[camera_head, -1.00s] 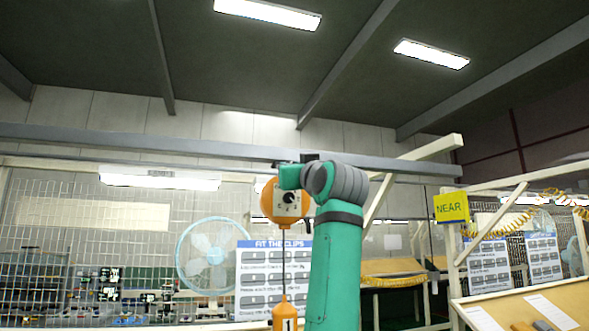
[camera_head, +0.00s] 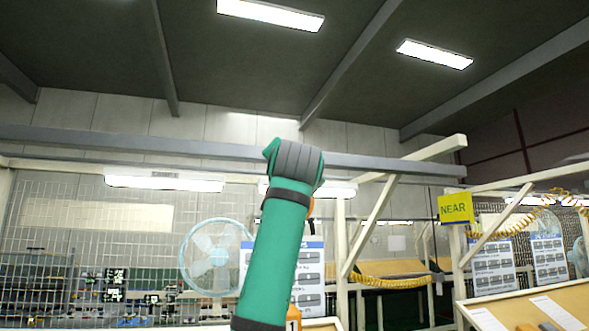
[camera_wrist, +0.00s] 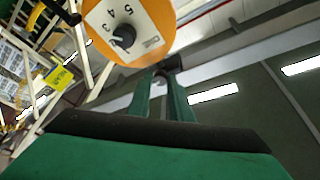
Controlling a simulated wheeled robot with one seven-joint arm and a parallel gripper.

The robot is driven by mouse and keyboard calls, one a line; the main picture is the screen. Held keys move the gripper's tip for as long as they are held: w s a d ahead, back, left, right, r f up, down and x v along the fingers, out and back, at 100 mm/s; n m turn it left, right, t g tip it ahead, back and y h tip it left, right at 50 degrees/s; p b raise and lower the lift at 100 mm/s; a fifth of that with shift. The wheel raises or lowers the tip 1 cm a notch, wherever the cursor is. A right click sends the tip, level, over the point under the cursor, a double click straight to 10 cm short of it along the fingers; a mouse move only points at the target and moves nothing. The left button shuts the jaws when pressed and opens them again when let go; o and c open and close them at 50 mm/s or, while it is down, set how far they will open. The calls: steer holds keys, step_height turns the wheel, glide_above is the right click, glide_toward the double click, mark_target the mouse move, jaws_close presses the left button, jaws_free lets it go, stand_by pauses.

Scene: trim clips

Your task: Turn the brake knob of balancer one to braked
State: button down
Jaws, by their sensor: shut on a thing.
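The round orange balancer (camera_wrist: 160,22) fills the top of the wrist view. Its pale dial face carries numbers and a black knob (camera_wrist: 124,36). My gripper (camera_wrist: 160,80) is just below the balancer's edge, its two green fingers closed in on a small dark part (camera_wrist: 168,62) there. I cannot tell for certain whether this part is the brake knob. The black dial knob is apart from the fingers. In the head view my green arm hides nearly all of the balancer; an orange sliver (camera_head: 311,208) shows. The orange piece marked 1 (camera_head: 293,313) hangs below, partly hidden.
A grey overhead beam (camera_head: 400,163) runs behind the arm. A fan (camera_head: 213,257) and a mesh fence stand at the left. A yellow NEAR sign (camera_head: 455,208) and a bench (camera_head: 560,305) are at the right. A poster (camera_head: 311,265) is behind the arm.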

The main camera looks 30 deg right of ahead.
steer(key=shift+s+a+r+m+g+h, duration=0.15)
steer(key=shift+r+m+g+h, duration=0.15)
steer(key=shift+m, duration=0.5)
steer(key=c, duration=1.6)
jaws_free()
steer(key=shift+f, duration=0.2)
steer(key=v, duration=1)
steer(key=shift+s+a, duration=0.15)
steer(key=shift+s, duration=0.15)
steer(key=shift+w, duration=0.1)
